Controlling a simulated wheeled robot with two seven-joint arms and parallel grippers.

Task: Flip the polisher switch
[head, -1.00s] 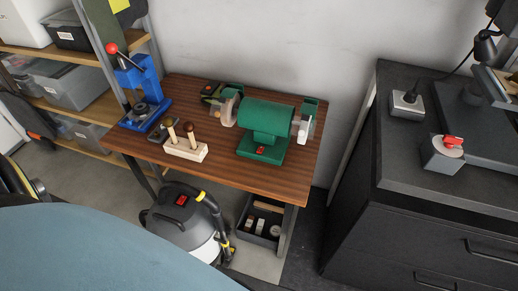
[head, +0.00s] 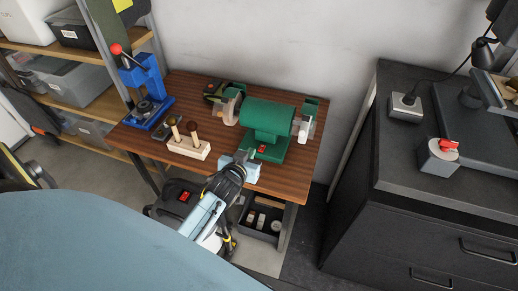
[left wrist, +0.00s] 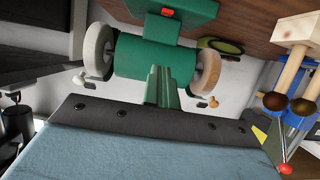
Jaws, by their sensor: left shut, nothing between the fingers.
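The green polisher (head: 268,117) stands on the wooden workbench, with a wheel at each end. Its red switch (head: 262,148) is on the front of its base. The switch also shows at the top edge of the left wrist view (left wrist: 167,12). My left gripper (head: 245,154) is shut and empty, just left of and in front of the switch, with a visible gap in the head view. Its closed fingers (left wrist: 159,70) point toward the polisher in the left wrist view. The gripper hides part of the base's front left. My right gripper is in neither view.
A wooden block with upright handles (head: 188,147) stands left of the polisher. A blue press (head: 145,90) with a red knob is at the bench's left end. A vacuum (head: 178,196) and a dark bin (head: 262,222) are below. A dark cabinet (head: 400,225) stands at right.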

